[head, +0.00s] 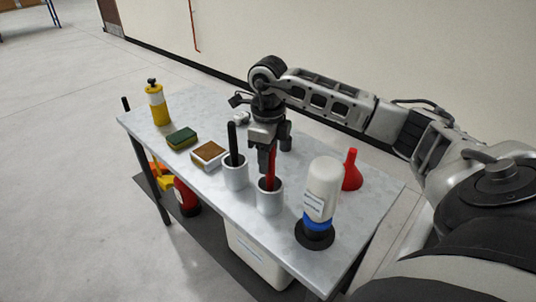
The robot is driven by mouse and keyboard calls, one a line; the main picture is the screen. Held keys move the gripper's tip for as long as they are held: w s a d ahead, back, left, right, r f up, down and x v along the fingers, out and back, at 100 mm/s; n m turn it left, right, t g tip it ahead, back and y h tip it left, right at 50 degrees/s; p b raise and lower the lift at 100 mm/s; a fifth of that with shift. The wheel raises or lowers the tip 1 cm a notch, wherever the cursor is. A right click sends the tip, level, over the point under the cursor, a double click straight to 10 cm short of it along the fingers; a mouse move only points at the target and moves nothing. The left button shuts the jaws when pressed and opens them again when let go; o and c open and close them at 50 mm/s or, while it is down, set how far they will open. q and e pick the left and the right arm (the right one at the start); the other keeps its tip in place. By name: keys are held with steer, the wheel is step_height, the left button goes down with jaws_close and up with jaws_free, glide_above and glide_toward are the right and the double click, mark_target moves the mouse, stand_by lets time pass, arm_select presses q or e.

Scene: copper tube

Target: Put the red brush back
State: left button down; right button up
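The red brush (271,170) stands nearly upright, with its lower end inside the front white cup (270,200). The bottom of the brush is hidden by the cup wall. My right gripper (267,158) points down from above and is closed on the upper part of the red brush, just over the cup. Its dark finger covers part of the handle. A second white cup (236,176) stands to the left, holding a black-handled tool (232,140). My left gripper is out of view.
On the grey table (200,190) are a white bottle with a blue collar (321,190), a red funnel (352,172), a brown pad (209,153), a green sponge (182,138) and a yellow bottle (157,104). A red canister (186,197) stands below. The table's front left is clear.

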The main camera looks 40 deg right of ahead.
steer(key=shift+r, duration=0.1)
step_height(320, 180, up, 12)
steer(key=shift+f, duration=0.1)
stand_by(0.7)
